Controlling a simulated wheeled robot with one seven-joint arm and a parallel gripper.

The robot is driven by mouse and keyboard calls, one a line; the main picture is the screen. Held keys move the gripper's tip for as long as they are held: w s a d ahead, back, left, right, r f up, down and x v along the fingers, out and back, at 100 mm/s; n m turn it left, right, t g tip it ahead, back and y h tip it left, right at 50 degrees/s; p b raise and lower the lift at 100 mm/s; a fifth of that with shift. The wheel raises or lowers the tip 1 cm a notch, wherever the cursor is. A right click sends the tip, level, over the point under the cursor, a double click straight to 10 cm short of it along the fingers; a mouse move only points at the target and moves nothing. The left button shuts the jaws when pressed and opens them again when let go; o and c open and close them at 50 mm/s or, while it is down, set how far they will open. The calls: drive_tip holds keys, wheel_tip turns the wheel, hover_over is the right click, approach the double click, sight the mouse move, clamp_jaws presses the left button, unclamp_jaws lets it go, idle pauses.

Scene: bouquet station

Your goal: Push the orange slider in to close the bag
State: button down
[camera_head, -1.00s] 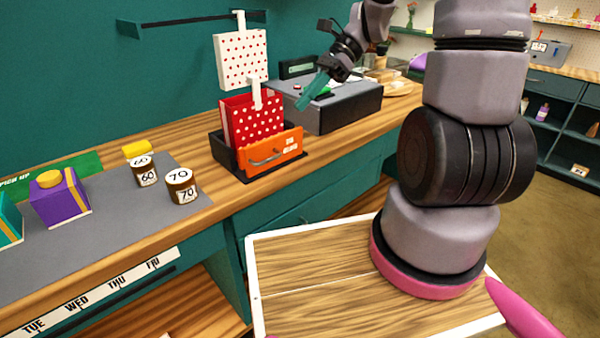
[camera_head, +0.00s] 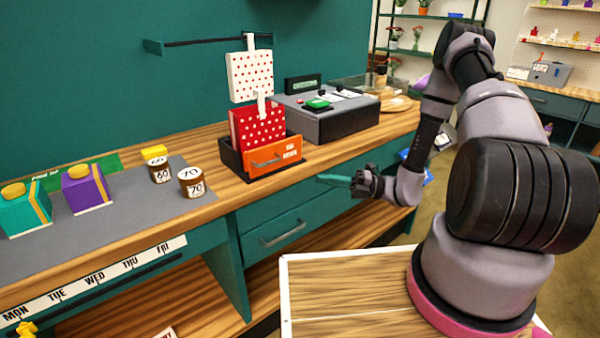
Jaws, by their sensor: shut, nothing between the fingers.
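The orange slider (camera_head: 273,158), with a grey handle and small white lettering, sits at the front of a black tray (camera_head: 233,160) on the counter. The red bag with white dots (camera_head: 257,133) stands upright in the tray just behind the slider. A white tag or handle rises from the bag's top. My gripper (camera_head: 322,179) is shut and empty, its teal fingers pointing left. In the picture it is to the right of and below the slider, by the counter's front, apart from slider and bag.
A white red-dotted bag (camera_head: 250,78) hangs from the wall rail above. A grey machine with a green button (camera_head: 335,113) stands right of the tray. Two brown numbered jars (camera_head: 191,182) and purple and teal boxes (camera_head: 86,189) stand on the left mat. A drawer handle (camera_head: 282,233) juts below.

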sight(280, 159)
drive_tip(key=w+x, duration=0.1)
drive_tip(key=x, duration=0.7)
drive_tip(key=w+x, duration=0.1)
drive_tip(key=x, duration=0.3)
drive_tip(key=shift+w+r, duration=0.2)
drive_tip(key=shift+w, duration=0.15)
drive_tip(key=w+a, duration=0.2)
drive_tip(key=w, duration=0.1)
drive_tip(key=shift+w+a, duration=0.4)
drive_tip(key=shift+w, duration=0.15)
drive_tip(key=shift+w+r, duration=0.1)
drive_tip(key=shift+w, duration=0.05)
